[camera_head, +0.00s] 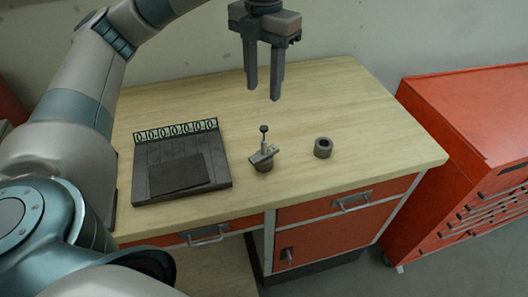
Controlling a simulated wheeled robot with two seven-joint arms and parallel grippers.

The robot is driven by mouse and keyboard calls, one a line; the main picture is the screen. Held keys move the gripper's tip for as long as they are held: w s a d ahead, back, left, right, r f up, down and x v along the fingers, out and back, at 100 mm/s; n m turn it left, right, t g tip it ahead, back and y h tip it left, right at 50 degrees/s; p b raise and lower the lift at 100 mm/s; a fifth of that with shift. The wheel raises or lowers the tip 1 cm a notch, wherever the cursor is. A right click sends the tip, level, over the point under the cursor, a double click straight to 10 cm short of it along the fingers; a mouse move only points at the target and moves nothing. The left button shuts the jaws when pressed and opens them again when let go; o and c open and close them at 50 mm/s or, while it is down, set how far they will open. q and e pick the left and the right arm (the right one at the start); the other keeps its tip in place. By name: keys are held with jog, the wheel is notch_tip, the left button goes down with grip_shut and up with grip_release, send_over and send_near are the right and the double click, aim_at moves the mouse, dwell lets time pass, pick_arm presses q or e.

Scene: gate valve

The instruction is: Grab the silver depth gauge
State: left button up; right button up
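The silver depth gauge (264,147) is in the middle of the wooden workbench, with a thin upright stem, a dark round knob on top and a short crossbar. It stands on or in a small dark round base (265,165); I cannot tell which. My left gripper (263,95) hangs above the back of the bench, fingers pointing down and apart. It is open and empty, clear of the gauge, which lies lower in the picture. My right gripper is not in view.
A dark grey ring (323,147) lies on the bench (330,100) to the right of the gauge. A dark flat tray (216,165) with a patterned back strip is to the left. A red tool cabinet (465,120) stands at the right. The bench's back right is clear.

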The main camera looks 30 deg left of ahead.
aim_at(264, 128)
pick_arm(q)
notch_tip(264, 128, down, 11)
jog(key=p, duration=0.3)
jog(key=shift+w, duration=0.1)
jog(key=shift+f, duration=0.6)
jog(key=shift+f, duration=0.1)
